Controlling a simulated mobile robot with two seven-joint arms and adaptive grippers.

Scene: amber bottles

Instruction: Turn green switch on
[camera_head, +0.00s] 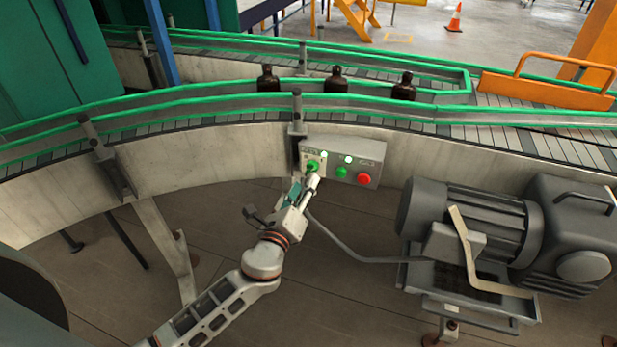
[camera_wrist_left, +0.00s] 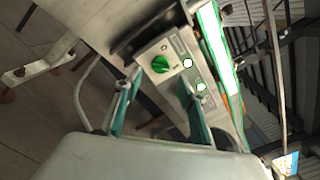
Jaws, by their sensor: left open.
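The green switch (camera_head: 312,166) is a round knob at the left end of a grey control box (camera_head: 378,150) on the conveyor's side. It also shows in the left wrist view (camera_wrist_left: 160,64), where its grip bar sits at a slant. My left gripper (camera_head: 313,180) is just in front of the switch, with its fingertips close below it in the head view. In the left wrist view the two fingers (camera_wrist_left: 160,82) are apart, and the switch shows beyond the gap between them. Nothing is held. I cannot tell whether a fingertip touches the box.
A green button (camera_head: 341,172), a red button (camera_head: 364,178) and lit green lamps (camera_head: 348,159) sit beside the switch. Dark amber bottles (camera_head: 335,80) stand on the conveyor behind green rails. A large grey motor (camera_head: 470,220) stands at the right. A cable runs below the box.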

